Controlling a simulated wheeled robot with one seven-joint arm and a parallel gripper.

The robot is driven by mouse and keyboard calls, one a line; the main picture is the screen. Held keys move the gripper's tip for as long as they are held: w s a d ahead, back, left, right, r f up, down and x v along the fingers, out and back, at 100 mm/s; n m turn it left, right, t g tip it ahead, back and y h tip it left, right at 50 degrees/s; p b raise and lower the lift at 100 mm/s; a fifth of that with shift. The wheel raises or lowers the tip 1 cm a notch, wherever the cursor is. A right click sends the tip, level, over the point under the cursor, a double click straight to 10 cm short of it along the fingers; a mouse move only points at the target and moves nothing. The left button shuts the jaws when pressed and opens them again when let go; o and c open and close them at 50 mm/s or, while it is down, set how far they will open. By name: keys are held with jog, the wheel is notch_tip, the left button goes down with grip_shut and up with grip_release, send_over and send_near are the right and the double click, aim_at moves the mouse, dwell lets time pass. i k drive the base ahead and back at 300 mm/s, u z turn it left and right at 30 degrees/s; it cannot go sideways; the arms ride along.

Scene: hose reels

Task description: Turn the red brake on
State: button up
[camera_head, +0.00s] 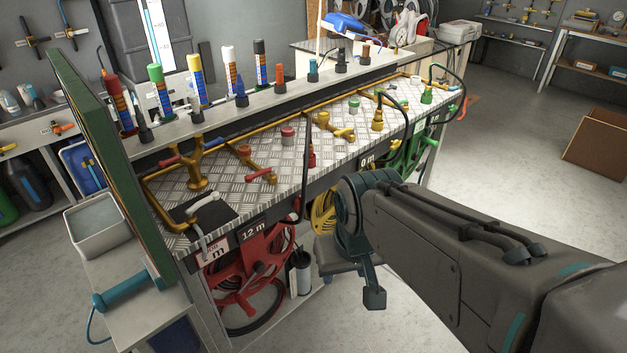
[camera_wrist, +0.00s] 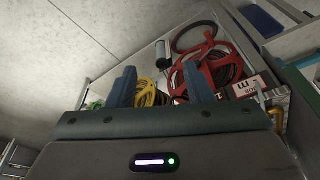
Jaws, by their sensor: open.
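The red hose reel (camera_head: 240,272) hangs under the front edge of the bench, below the "12 m" label (camera_head: 254,233). It also shows in the wrist view (camera_wrist: 207,50), up and right of centre. I cannot clearly make out which of its red parts is the brake. My gripper (camera_wrist: 160,88) is open, with its two fingers apart and nothing between them. In the head view my gripper (camera_head: 358,277) is in front of the bench, right of the red reel and apart from it. My wrist hides part of the bench front.
A yellow reel (camera_head: 323,214) and a green reel (camera_head: 408,153) hang further right. A red-handled valve (camera_head: 260,174) and several coloured knobs sit on the metal bench top (camera_head: 225,178).

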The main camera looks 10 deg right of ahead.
aim_at(297, 201)
jog(key=u, duration=1.15)
jog(key=i, duration=0.4)
jog(key=z, duration=1.4)
